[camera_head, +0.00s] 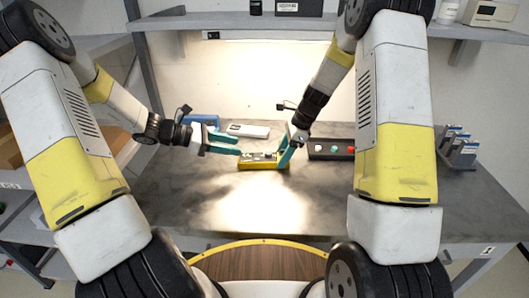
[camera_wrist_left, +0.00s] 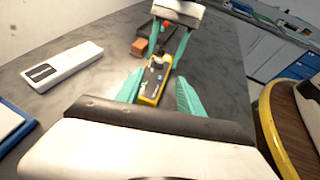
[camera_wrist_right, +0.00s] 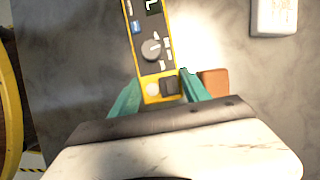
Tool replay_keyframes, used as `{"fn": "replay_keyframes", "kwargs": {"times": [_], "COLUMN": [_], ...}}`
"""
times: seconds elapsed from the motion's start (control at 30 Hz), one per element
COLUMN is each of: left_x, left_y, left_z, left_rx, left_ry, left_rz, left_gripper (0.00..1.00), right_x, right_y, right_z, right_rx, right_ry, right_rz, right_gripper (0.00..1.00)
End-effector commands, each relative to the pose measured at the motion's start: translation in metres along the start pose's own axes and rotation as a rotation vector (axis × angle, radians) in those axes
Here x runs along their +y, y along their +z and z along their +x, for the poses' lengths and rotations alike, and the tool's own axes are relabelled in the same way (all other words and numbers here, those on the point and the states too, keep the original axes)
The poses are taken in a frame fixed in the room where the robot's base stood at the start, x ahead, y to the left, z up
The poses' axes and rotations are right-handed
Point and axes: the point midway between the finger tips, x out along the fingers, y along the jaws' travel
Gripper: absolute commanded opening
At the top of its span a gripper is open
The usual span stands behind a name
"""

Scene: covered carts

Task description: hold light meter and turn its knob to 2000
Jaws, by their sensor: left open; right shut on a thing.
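The light meter (camera_head: 262,165) is a yellow-edged device with a dark face, at the middle of the grey table. My right gripper (camera_head: 286,158) is shut on its right end. In the right wrist view the meter (camera_wrist_right: 148,85) runs between the teal fingers, with its round grey knob (camera_wrist_right: 151,48) and small display beyond them. I cannot tell whether the meter touches the table. My left gripper (camera_head: 238,146) is open and empty, just left of the meter. In the left wrist view its fingers (camera_wrist_left: 157,85) are spread, with the meter (camera_wrist_left: 152,88) ahead between them.
A white handheld device (camera_head: 249,130) lies behind the meter, with a blue object (camera_head: 205,121) to its left. A dark button box (camera_head: 331,149) stands to the right, and a rack (camera_head: 458,148) farther right. A brown block (camera_wrist_right: 215,82) is near the right gripper. The table front is clear.

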Motion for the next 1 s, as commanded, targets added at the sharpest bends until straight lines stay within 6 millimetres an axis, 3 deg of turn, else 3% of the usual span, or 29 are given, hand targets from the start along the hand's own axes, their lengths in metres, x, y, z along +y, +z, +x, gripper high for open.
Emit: {"fn": "replay_keyframes", "kwargs": {"times": [0.17, 0.6, 0.8, 1.0], "left_x": [0.001, 0.001, 0.001, 0.002], "left_y": [0.0, 0.0, 0.0, 0.0], "left_z": [0.018, 0.1, 0.117, 0.119], "left_rx": [-0.009, -0.006, -0.005, -0.004], "left_ry": [0.001, 0.0, 0.002, 0.003], "left_rz": [-0.01, -0.007, -0.005, -0.005], "left_gripper": [0.45, 0.45, 0.45, 0.45], "right_x": [0.0, 0.0, 0.0, 0.0], "right_y": [0.0, 0.0, 0.0, 0.0], "right_z": [0.0, 0.0, 0.0, 0.0], "right_rx": [0.0, 0.0, 0.0, 0.0], "right_ry": [0.0, 0.0, 0.0, 0.0], "right_rz": [0.0, 0.0, 0.0, 0.0], "right_gripper": [0.02, 0.02, 0.02, 0.02]}}
